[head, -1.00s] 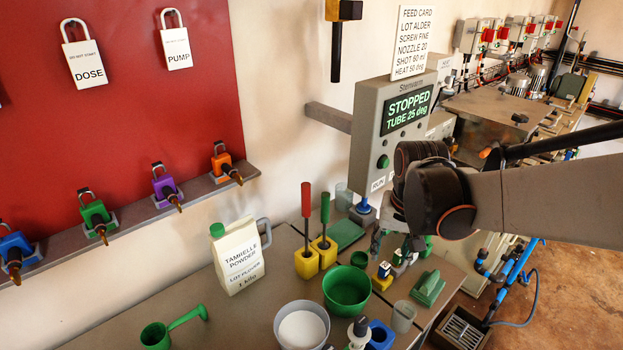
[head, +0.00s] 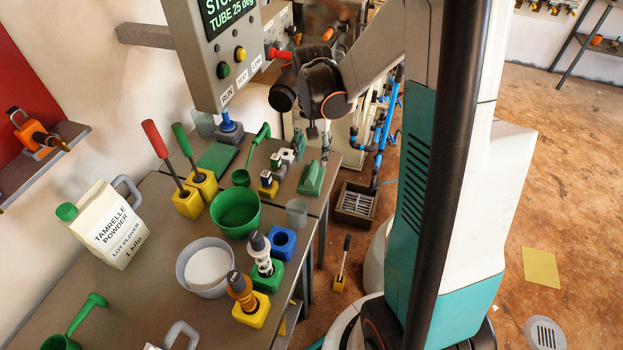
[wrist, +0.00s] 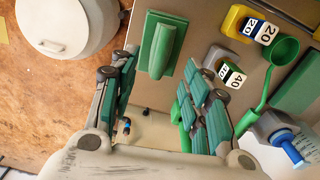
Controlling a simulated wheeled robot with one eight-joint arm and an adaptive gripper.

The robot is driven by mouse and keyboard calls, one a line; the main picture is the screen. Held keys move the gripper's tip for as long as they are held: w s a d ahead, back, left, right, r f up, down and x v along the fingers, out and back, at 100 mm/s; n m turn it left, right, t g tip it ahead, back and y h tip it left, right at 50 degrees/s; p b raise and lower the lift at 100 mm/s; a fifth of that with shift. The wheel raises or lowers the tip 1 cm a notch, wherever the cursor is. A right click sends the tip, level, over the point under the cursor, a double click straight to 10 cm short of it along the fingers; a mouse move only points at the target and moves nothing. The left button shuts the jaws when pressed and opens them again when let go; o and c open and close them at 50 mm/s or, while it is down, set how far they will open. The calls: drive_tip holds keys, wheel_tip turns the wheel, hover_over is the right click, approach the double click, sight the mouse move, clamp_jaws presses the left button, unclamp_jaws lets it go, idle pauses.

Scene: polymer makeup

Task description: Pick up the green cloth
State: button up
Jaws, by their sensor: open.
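A green piece with a raised ridge, which looks like the cloth, lies near the right edge of the bench in the head view (head: 312,178). It also shows at the upper middle of the wrist view (wrist: 160,45). My gripper (wrist: 158,72) is open and empty, its fingers on either side of the ridge in the picture and apart from it. In the head view my gripper (head: 320,138) points down behind the green piece, by the bench edge. A flat green pad (head: 216,158) lies farther back on the bench; its material is unclear.
Small numbered blocks in yellow and grey holders (head: 268,184) and a green ladle (head: 241,178) stand left of the green piece. A clear cup (head: 297,212) stands in front. A control box (head: 215,60) overhangs the bench. Open floor lies right.

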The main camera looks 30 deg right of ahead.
sight(312, 169)
drive_tip(key=shift+a+f+b, duration=0.1)
drive_tip(key=shift+f+b, duration=1.4)
drive_tip(key=shift+f, duration=1.95)
drive_tip(key=shift+c, duration=0.3)
clamp_jaws()
